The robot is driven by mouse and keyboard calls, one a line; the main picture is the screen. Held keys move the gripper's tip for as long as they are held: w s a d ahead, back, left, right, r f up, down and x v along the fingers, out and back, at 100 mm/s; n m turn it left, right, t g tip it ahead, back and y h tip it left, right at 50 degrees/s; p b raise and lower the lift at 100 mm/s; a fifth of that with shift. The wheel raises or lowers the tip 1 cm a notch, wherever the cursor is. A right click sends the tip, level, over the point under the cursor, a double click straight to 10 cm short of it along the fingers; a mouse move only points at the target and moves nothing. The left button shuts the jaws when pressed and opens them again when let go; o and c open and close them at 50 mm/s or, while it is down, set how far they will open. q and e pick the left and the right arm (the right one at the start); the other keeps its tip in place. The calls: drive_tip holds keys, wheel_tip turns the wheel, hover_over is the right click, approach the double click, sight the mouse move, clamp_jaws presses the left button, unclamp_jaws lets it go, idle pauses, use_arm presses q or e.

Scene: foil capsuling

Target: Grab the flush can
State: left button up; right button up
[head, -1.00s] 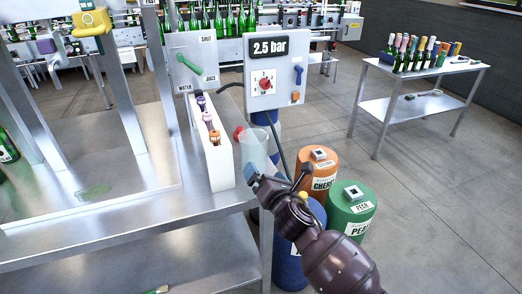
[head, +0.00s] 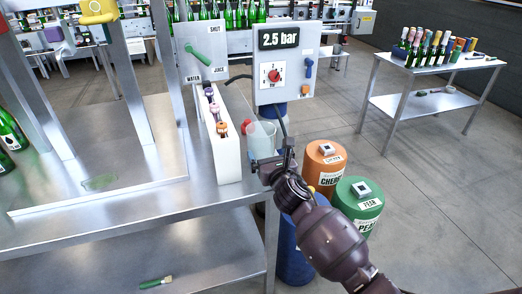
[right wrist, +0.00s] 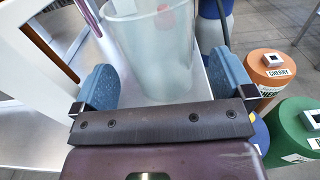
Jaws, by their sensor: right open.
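The flush can, a translucent pale cup (head: 262,141), stands upright at the right end of the steel bench, beside a white rack. In the right wrist view the can (right wrist: 150,50) is between the two blue fingers of my right gripper (right wrist: 165,85). The fingers are apart, with a visible gap on each side of the can. In the head view my right gripper (head: 266,163) is low against the near side of the can and hides its base. My left gripper is out of view.
The white rack (head: 228,160) with stoppers stands close left of the can. A red knob (head: 246,126) is just behind it. The pressure panel (head: 287,70) rises behind. Orange (head: 325,165) and green (head: 352,212) tanks stand on the floor to the right.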

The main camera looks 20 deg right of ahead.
sight(257, 135)
drive_tip(key=shift+w+a+b, duration=0.15)
drive_tip(key=shift+w+b, duration=0.25)
drive_tip(key=shift+w, duration=2.2)
drive_tip(key=c, duration=0.6)
